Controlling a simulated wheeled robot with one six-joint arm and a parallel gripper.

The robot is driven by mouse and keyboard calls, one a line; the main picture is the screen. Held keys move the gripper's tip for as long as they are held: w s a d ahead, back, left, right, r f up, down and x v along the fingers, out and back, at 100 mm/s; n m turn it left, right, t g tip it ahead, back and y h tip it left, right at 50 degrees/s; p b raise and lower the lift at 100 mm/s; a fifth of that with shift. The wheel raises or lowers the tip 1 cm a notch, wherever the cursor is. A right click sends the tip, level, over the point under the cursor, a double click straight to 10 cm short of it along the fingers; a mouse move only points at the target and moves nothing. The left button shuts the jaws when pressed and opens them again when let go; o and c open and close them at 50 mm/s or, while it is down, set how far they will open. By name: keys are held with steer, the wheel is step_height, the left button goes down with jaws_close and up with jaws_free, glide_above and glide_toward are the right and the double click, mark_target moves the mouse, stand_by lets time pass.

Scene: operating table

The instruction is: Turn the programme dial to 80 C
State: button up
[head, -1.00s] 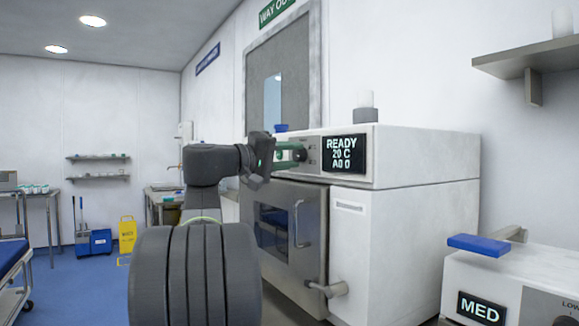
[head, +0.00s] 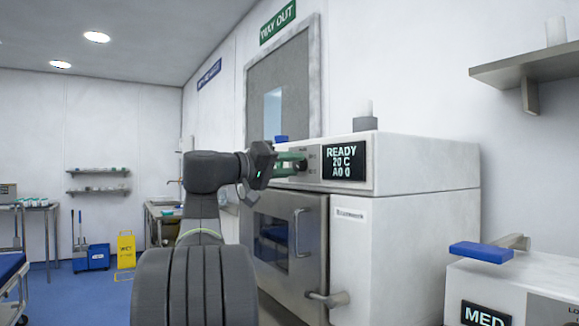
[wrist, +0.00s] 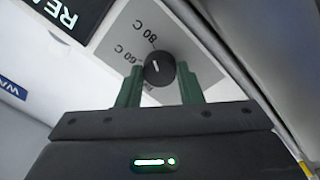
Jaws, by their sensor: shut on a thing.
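The programme dial (wrist: 160,69) is a round black knob with a white pointer line, on a grey panel printed with 60 C and 80 C in the wrist view. The pointer lies toward the upper left, near the printed marks; I cannot tell which exact mark it meets. My gripper (wrist: 159,72) has its two green fingers on either side of the dial, shut on it. In the head view my gripper (head: 293,164) reaches the panel from the left and partly hides the dial. The washer's display (head: 344,162) reads READY, 20 C, A0 0.
The white washer (head: 420,230) has a glazed door (head: 275,235) with a vertical handle below the panel. A second machine with a blue-topped lever (head: 481,252) and a MED display stands at lower right. A wall shelf (head: 525,70) hangs at upper right.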

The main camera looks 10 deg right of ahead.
steer(key=o, duration=1)
steer(key=shift+f, duration=0.1)
steer(key=p+v, duration=0.1)
steer(key=v, duration=1.2)
steer(key=shift+s+a, duration=0.1)
steer(key=shift+a, duration=0.3)
steer(key=shift+d, duration=0.15)
steer(key=b+x, duration=0.1)
steer(key=x, duration=1.2)
steer(key=shift+d, duration=0.3)
